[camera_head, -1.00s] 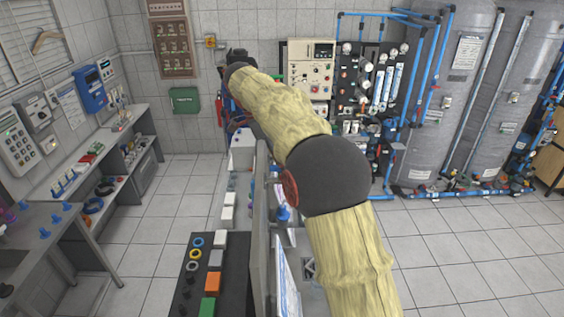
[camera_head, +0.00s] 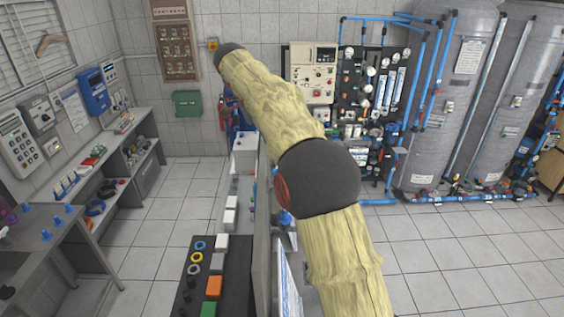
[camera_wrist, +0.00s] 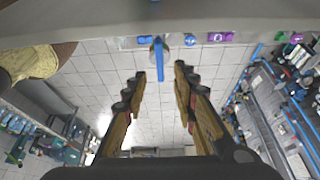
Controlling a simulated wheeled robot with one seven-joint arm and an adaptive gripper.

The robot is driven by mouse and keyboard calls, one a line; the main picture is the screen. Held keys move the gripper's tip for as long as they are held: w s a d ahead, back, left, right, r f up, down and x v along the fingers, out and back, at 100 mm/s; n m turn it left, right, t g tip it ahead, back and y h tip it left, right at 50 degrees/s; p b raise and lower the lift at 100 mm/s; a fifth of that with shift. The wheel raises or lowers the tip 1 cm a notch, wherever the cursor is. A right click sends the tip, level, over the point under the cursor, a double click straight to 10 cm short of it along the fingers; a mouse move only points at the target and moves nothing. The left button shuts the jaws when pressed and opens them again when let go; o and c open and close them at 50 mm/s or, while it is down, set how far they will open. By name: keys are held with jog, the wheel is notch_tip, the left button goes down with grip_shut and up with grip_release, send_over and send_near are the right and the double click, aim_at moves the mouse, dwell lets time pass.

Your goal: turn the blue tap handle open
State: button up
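In the wrist view a blue lever (camera_wrist: 158,62), which looks like the tap handle, hangs from a small fitting under a grey edge at the top of the picture. My gripper (camera_wrist: 160,72) points toward it with its two dark-tipped fingers apart and nothing between them. The lever lies roughly in line with the gap, just above the fingertips in the picture. I cannot tell how far in depth it is, or whether a finger touches it. In the head view my arm hides the gripper, and I cannot make out the tap handle there.
In the wrist view purple fittings (camera_wrist: 221,37) sit right of the lever along the grey edge (camera_wrist: 105,22). In the head view a bench with an orange block (camera_head: 213,287) stands near, a panel of gauges (camera_head: 372,85) and grey tanks (camera_head: 462,90) behind. Floor is open at right.

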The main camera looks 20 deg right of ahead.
jog(key=v, duration=0.6)
dwell(0.4)
jog(key=s+a+n+t+y, duration=0.1)
jog(key=s+a+n+t, duration=0.1)
jog(key=s+n, duration=0.65)
jog(key=s+a+n+t+y, duration=0.15)
jog(key=s+n, duration=0.35)
jog(key=s, duration=0.7)
jog(key=s+a+f+n+t+y, duration=0.2)
jog(key=s+a+f+n+t, duration=0.2)
jog(key=s+f+n, duration=0.85)
jog(key=s+f+m+b, duration=0.3)
jog(key=f+b, duration=2.8)
jog(key=f, duration=0.3)
jog(key=shift+s+a+f, duration=0.15)
jog(key=shift+a+f, duration=0.05)
jog(key=shift+f, duration=0.05)
